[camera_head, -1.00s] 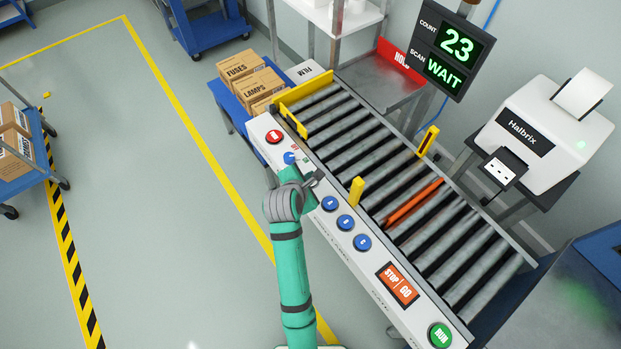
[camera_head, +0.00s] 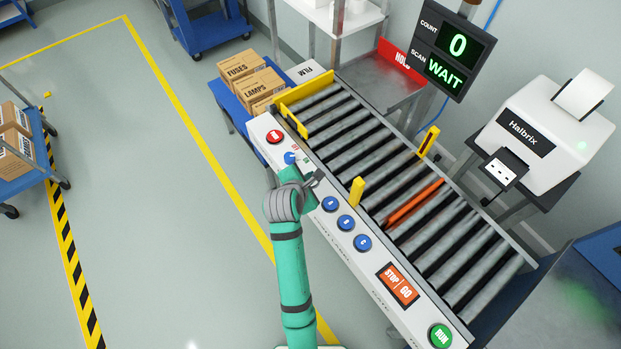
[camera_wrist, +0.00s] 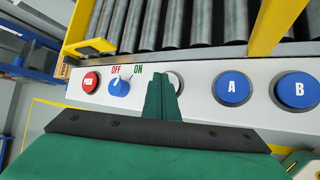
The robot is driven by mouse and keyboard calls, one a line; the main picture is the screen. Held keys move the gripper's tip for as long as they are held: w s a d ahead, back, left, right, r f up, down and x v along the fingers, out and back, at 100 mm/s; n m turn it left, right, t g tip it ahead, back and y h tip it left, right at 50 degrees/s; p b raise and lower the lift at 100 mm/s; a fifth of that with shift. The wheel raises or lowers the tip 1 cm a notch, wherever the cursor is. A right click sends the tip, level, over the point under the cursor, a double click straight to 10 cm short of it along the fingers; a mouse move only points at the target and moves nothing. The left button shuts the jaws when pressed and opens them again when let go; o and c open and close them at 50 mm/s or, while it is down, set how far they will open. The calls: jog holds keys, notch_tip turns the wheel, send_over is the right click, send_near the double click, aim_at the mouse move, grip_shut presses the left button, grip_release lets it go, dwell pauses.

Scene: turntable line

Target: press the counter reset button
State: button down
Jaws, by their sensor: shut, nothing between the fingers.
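My gripper (camera_head: 312,180) is over the control panel on the near side of the roller conveyor. In the wrist view its green fingers (camera_wrist: 162,85) are shut together with nothing held. Their tips are at a pale round button (camera_wrist: 179,82) between the blue OFF/ON knob (camera_wrist: 119,87) and the blue A button (camera_wrist: 232,88). The fingers hide part of this button, and I cannot read a label on it. Whether the tips touch it is not clear. The count display (camera_head: 458,46) reads 0, with WAIT below.
A red button (camera_wrist: 90,82) is left of the knob. A blue B button (camera_wrist: 297,90) is right of A. A yellow post (camera_head: 357,191) rises at the conveyor edge. An orange STOP/GO panel (camera_head: 398,284) and green RUN button (camera_head: 440,335) are nearer.

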jog(key=shift+r, duration=0.6)
jog(key=shift+s+r, duration=0.1)
jog(key=shift+r, duration=2.45)
jog(key=shift+d, duration=0.1)
jog(key=shift+w, duration=0.2)
